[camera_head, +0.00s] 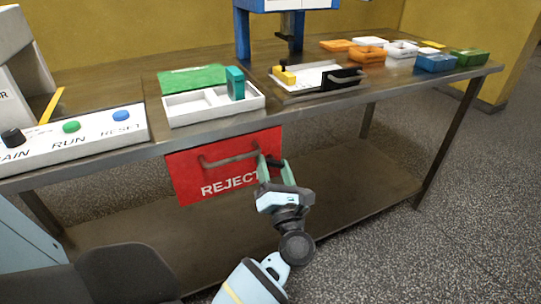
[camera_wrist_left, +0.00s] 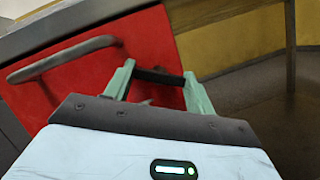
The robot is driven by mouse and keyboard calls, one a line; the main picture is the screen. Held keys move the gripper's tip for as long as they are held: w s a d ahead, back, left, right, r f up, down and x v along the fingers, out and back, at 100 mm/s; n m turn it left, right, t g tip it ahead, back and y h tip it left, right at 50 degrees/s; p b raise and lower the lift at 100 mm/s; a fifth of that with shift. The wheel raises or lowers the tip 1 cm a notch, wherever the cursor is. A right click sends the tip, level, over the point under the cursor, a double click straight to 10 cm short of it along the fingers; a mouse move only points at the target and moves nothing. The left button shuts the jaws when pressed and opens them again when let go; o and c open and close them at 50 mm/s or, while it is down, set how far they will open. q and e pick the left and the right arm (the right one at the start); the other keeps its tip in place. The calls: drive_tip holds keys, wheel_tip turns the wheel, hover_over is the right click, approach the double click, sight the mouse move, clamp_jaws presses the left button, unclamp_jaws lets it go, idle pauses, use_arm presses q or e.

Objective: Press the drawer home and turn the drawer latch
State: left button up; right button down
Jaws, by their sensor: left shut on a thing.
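The red drawer (camera_head: 185,180) marked REJECT hangs under the front edge of the table, with a grey bar handle (camera_head: 228,159) across its front. Its front lies close under the table edge; I cannot tell whether it is fully in. The dark drawer latch (camera_head: 273,161) is at the drawer's right end. My left gripper (camera_head: 274,172) is there, its green fingers shut on the latch. In the left wrist view the latch (camera_wrist_left: 158,76) lies as a black bar between the fingers, right of the handle (camera_wrist_left: 62,60). My right gripper is not in view.
The steel-edged table (camera_head: 135,85) carries a button panel (camera_head: 95,138), a white divided tray (camera_head: 190,112) with a teal block (camera_head: 235,83), a black-handled plate (camera_head: 300,92) and several small coloured trays at right. A lower shelf (camera_head: 350,190) lies beneath; floor is clear at right.

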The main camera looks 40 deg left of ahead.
use_arm(q)
drive_tip(key=m+h+p, duration=0.1)
drive_tip(key=m+p, duration=0.2)
drive_tip(key=r+m+t+h+p, duration=0.1)
drive_tip(key=m+p, duration=0.1)
drive_tip(key=p, duration=0.2)
drive_tip(key=shift+m, duration=0.4)
drive_tip(key=m+h+p, duration=0.1)
drive_tip(key=m+p, duration=0.2)
drive_tip(key=p, duration=0.2)
drive_tip(key=shift+m+h+p, duration=0.4)
drive_tip(key=m+p, duration=0.2)
drive_tip(key=p, duration=0.1)
drive_tip(key=shift+f+h, duration=0.1)
drive_tip(key=shift+h, duration=0.3)
drive_tip(key=shift+s+f+m+g+p, duration=0.1)
drive_tip(key=shift+f+m+g+p, duration=0.05)
drive_tip(key=shift+m+g+p, duration=0.15)
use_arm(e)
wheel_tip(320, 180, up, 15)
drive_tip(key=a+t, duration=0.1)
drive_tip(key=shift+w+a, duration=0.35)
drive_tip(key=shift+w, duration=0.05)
use_arm(q)
drive_tip(key=shift+f, duration=0.1)
drive_tip(key=o, duration=1)
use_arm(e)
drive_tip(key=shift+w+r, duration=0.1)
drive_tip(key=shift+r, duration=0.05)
